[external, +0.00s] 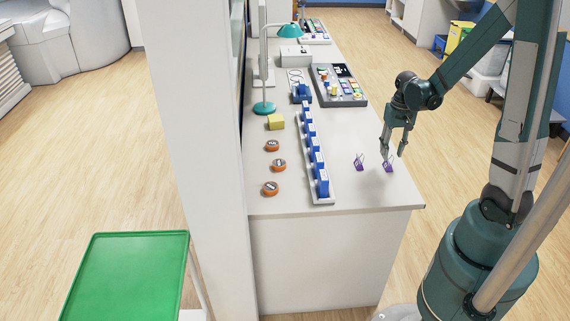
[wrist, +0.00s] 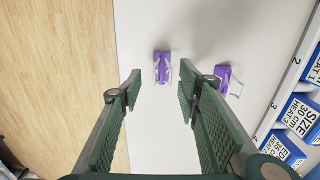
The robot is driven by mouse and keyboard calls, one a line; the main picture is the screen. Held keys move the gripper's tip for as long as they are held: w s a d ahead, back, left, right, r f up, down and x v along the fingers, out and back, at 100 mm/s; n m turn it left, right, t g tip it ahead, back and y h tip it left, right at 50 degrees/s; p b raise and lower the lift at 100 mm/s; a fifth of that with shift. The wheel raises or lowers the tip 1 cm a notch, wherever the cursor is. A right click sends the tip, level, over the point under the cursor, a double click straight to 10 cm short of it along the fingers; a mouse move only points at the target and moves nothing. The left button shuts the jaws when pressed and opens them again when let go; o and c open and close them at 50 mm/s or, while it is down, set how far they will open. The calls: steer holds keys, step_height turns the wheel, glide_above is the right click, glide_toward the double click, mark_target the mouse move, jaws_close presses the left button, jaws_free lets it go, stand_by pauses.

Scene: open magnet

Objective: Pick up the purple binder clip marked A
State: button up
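Two purple binder clips with pale wire handles stand on the white counter (external: 345,198). In the external view one clip (external: 388,167) is at the right, below my gripper (external: 394,150), and the other clip (external: 359,163) is a little to its left. In the wrist view one clip (wrist: 161,67) lies ahead of the gap between my fingers (wrist: 158,88), and the other clip (wrist: 222,77) is to the right, beyond the right finger. My gripper is open and empty, pointing down. I cannot read a letter on either clip, so I cannot tell which is marked A.
A row of blue labelled blocks (external: 315,158) stands in a rack left of the clips. Several orange round pieces (external: 279,165) and a yellow block (external: 276,122) lie further left. A grey tray (external: 348,100) is further back. The counter's edge is close on the right.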

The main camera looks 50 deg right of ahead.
mark_target(390, 156)
steer(key=shift+f, duration=0.3)
steer(key=shift+w+a+f+b, duration=0.15)
steer(key=shift+f+b, duration=0.75)
steer(key=shift+f, duration=1.55)
steer(key=shift+c, duration=0.4)
steer(key=c, duration=0.9)
